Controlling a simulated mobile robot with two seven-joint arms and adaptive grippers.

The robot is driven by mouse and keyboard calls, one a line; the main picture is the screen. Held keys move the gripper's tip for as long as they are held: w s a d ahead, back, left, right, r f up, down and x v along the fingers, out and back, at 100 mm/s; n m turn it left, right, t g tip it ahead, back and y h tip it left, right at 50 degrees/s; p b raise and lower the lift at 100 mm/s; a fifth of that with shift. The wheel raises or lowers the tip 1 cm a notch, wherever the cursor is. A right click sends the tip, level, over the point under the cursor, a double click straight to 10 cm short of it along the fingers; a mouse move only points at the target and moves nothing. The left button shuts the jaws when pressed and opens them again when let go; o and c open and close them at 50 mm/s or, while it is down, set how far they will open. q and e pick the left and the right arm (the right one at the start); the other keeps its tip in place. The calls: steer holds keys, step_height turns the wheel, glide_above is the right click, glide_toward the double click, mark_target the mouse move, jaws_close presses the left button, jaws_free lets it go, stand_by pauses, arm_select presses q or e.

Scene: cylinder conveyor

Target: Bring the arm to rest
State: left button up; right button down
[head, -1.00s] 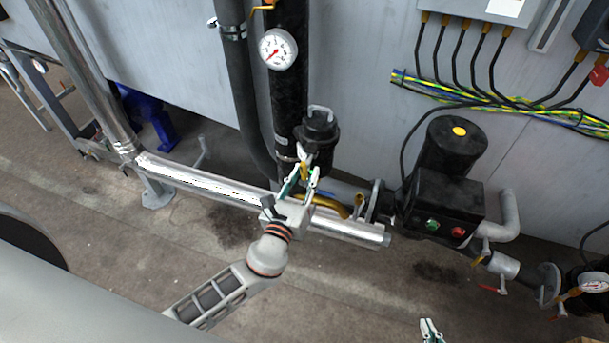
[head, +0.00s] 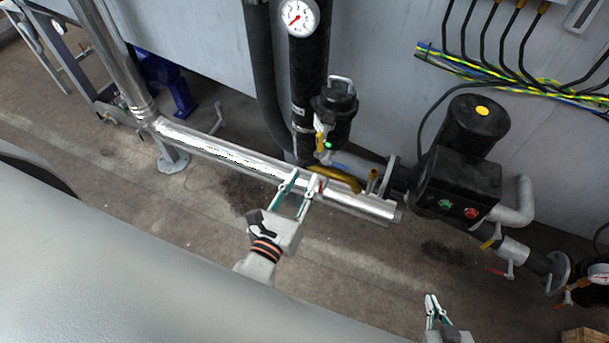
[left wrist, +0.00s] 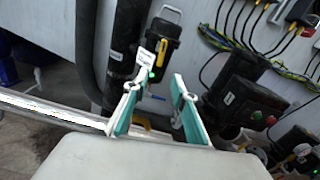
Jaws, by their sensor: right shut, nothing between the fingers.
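My left gripper (head: 303,180) is open and empty in the head view, its green-and-white fingers apart. It sits in front of the silver pipe (head: 225,155), below a black canister (head: 337,102) with a yellow lever (head: 321,139) and a lit green light (head: 327,145). In the left wrist view the two fingers (left wrist: 152,88) stand wide apart with nothing between them, and the canister (left wrist: 165,42) shows beyond them. My right gripper (head: 431,300) is at the bottom of the head view, shut and empty, over the floor.
A black motor unit (head: 462,180) with green and red buttons stands right of the pipe. A pressure gauge (head: 298,18) sits on the vertical black pipe. A valve with red handle (head: 497,270) is at the lower right. Open floor (head: 350,270) lies between my grippers.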

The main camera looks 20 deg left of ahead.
stand_by(0.4)
arm_select(q)
steer(key=s+a+f+n+g, duration=0.1)
steer(key=s+f+n+g, duration=0.1)
steer(key=f+n, duration=0.4)
steer(key=s+a+f+n+g+h, duration=0.1)
steer(key=s+f+n, duration=0.4)
steer(key=n, duration=0.9)
steer(key=s+a+f+n+g, duration=0.3)
steer(key=f+n, duration=0.5)
steer(key=n, duration=0.3)
steer(key=shift+s+a+g, duration=0.2)
steer(key=shift+s+g, duration=0.25)
steer(key=shift+g, duration=0.35)
